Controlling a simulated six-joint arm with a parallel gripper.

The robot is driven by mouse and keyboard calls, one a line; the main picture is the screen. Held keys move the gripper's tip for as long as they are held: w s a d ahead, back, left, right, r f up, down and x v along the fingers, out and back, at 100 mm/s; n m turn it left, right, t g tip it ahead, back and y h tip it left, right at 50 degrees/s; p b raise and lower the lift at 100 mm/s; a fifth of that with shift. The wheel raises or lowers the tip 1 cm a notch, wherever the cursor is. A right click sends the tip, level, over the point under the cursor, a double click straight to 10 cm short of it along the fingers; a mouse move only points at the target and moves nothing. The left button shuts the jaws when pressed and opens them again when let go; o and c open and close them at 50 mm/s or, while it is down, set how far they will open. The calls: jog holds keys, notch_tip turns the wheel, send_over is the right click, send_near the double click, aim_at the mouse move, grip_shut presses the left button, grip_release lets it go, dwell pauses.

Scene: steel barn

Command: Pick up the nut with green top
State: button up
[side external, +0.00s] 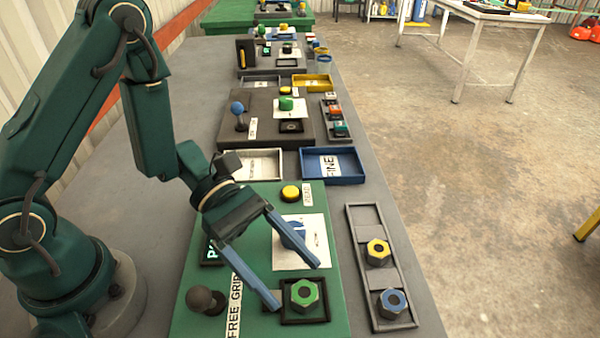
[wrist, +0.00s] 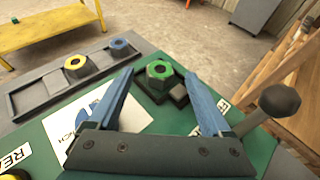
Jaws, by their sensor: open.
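The nut with the green top (side external: 304,293) sits in a small black square tray (side external: 304,317) on the green board, near its front right corner. In the wrist view the green nut (wrist: 160,71) shows beyond and between my fingers. My gripper (side external: 299,287) is open and empty, with its two blue fingers spread wide. The fingertips are close to the green nut; the side view does not settle their height above it. In the wrist view my gripper (wrist: 165,88) shows both fingers apart, with nothing between their pads that I can see touching.
A grey rack (side external: 354,226) to the right holds a yellow nut (side external: 378,252) and a blue nut (side external: 391,302). A dark ball-topped knob (side external: 203,301) stands left of the green nut. A blue dial (side external: 293,234) on a white plate lies behind. Blue (side external: 350,178) and white trays (side external: 262,178) lie farther back.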

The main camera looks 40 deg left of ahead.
aim_at(304, 296)
jog(key=shift+x, duration=1.25)
grip_shut()
jog(key=shift+r, duration=0.2)
